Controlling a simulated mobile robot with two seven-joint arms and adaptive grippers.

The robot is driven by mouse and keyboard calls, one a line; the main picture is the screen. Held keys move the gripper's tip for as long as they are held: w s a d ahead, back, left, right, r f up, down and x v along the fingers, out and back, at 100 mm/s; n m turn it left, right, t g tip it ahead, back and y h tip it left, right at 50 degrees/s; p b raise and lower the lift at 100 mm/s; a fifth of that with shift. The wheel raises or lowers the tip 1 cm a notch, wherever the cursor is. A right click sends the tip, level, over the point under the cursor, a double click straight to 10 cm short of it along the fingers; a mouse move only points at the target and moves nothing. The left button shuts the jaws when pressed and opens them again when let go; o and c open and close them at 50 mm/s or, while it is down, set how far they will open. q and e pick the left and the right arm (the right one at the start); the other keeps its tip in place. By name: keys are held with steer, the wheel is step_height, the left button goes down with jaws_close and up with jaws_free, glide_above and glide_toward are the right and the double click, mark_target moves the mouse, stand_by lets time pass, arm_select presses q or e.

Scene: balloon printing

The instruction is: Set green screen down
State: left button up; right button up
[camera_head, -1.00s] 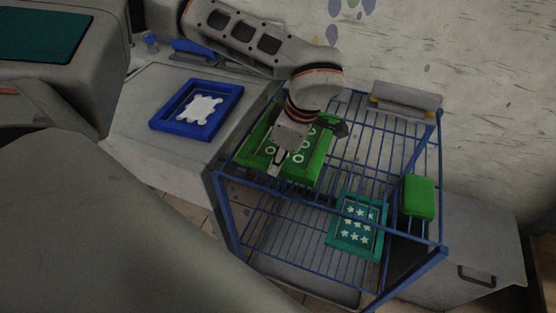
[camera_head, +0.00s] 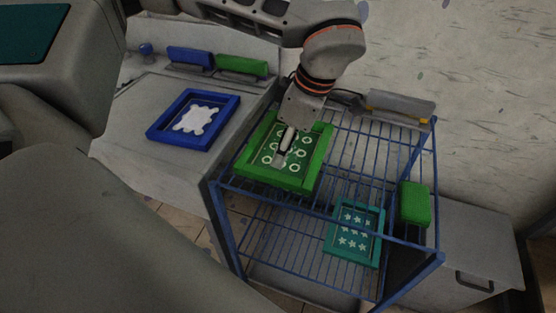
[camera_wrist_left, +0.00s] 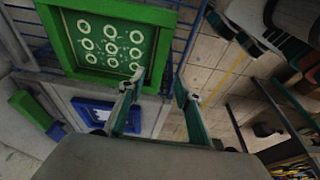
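The green screen (camera_head: 264,150), a green frame with white rings on it, lies flat on the top shelf of the blue wire rack, at its left end. It also shows in the left wrist view (camera_wrist_left: 107,74) at the upper left, beyond the fingers. My left gripper (camera_head: 310,120) hangs over the screen in the head view, hiding part of its middle and far side. In the wrist view my left gripper (camera_wrist_left: 158,82) has its fingers spread with nothing between them, apart from the frame. My right gripper is not in view.
The blue wire rack (camera_head: 228,228) holds a teal star screen (camera_head: 353,233) lower down. A green block (camera_head: 414,204) is at its right side and a grey-handled tool (camera_head: 400,106) at its back. A blue screen (camera_head: 193,118) lies on the grey table left. Blue (camera_head: 190,57) and green (camera_head: 240,66) blocks stand behind it.

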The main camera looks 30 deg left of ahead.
arm_select(q)
steer(key=shift+v, duration=1.65)
